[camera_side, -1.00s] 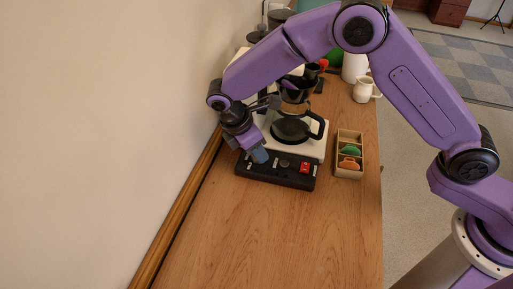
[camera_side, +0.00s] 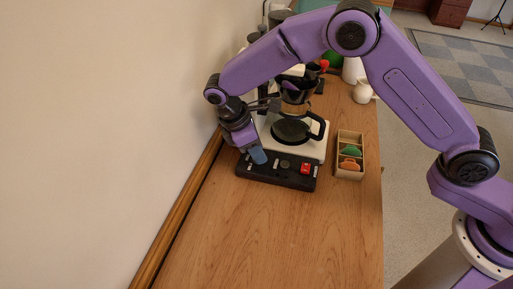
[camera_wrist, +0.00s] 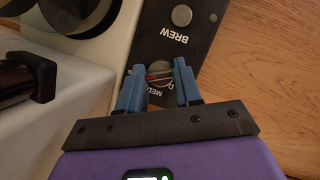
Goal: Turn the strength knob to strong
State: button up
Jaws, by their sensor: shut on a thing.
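The strength knob (camera_wrist: 159,70) is a small round dial with a red mark, on the coffee maker's black control panel (camera_wrist: 196,42). Below it in the wrist view I read "MED"; the other labels around it are partly covered by the fingers. My gripper (camera_wrist: 160,68) has its blue fingers on both sides of the knob, shut on it. The exact setting of the red mark is hard to read. In the side view my gripper (camera_side: 259,157) is down at the left part of the panel (camera_side: 278,174) and hides the knob.
A red switch (camera_side: 305,169) is at the panel's right. The glass carafe (camera_side: 291,131) stands behind. A wooden divided box (camera_side: 349,172) is to the right. The front tabletop is clear.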

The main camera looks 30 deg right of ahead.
jog(key=o, duration=1)
jog(key=shift+o, duration=0.2)
jog(key=v, duration=1.2)
jog(key=s+d+m+t+y, duration=0.1)
jog(key=s+d+y, duration=0.3)
jog(key=s+d, duration=2.2)
jog(key=s+r+m, duration=0.1)
jog(key=s, duration=0.3)
jog(key=shift+s+y, duration=0.2)
jog(key=shift+y, duration=0.1)
